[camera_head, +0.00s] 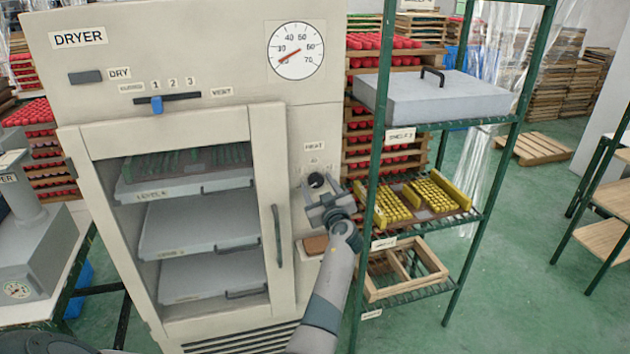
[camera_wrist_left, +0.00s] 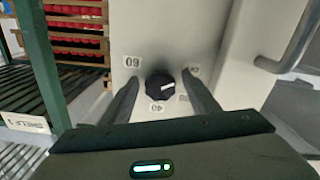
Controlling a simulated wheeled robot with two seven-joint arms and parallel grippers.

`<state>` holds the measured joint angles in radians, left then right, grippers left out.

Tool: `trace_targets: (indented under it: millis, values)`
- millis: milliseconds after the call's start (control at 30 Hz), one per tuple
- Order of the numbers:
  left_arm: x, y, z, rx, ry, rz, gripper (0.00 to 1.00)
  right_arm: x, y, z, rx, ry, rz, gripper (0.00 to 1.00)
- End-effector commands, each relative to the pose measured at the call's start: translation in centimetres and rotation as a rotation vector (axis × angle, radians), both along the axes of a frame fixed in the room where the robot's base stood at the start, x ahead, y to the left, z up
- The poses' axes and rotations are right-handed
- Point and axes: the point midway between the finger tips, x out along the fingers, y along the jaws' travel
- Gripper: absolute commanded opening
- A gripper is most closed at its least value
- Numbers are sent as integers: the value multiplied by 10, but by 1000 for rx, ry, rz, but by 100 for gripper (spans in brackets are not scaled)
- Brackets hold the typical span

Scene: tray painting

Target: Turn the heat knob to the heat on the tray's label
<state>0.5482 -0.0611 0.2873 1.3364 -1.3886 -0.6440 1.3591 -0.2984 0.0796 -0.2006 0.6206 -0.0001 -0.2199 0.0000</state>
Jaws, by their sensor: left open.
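The black heat knob (camera_head: 317,180) sits on the dryer's front under a HEAT label (camera_head: 314,147). My left gripper (camera_head: 325,200) is open in front of it. In the left wrist view the knob (camera_wrist_left: 159,86) lies between the two open fingers (camera_wrist_left: 160,90), with a gap on each side. A white pointer mark shows on the knob, toward the right. Number marks around it include 60 (camera_wrist_left: 132,62) and 40 (camera_wrist_left: 157,108); others are partly hidden by a finger. The top tray (camera_head: 185,187) in the dryer has a label too small to read surely. My right gripper is not in view.
The dryer's glass door (camera_head: 275,235) is shut, its handle left of my gripper. A blue slider (camera_head: 157,105) and a round gauge (camera_head: 296,50) are above. A green rack (camera_head: 372,160) with trays and yellow pieces stands close on the right.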

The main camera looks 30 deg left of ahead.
Motion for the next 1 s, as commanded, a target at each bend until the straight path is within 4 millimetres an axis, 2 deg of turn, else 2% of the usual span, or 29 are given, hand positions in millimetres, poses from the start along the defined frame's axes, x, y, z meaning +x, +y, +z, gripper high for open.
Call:
trace_targets:
  millis: [300, 467, 500, 1000]
  values:
    - [0, -1, 0, 0, 0, 0, 55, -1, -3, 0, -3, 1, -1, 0]
    - [0, 0, 0, 1, 1, 0, 17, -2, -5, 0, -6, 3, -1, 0]
    - [0, 0, 0, 1, 1, 0, 14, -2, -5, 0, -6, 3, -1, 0]
    - [-1, 0, -2, 54, 62, 0, 14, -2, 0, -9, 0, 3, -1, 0]
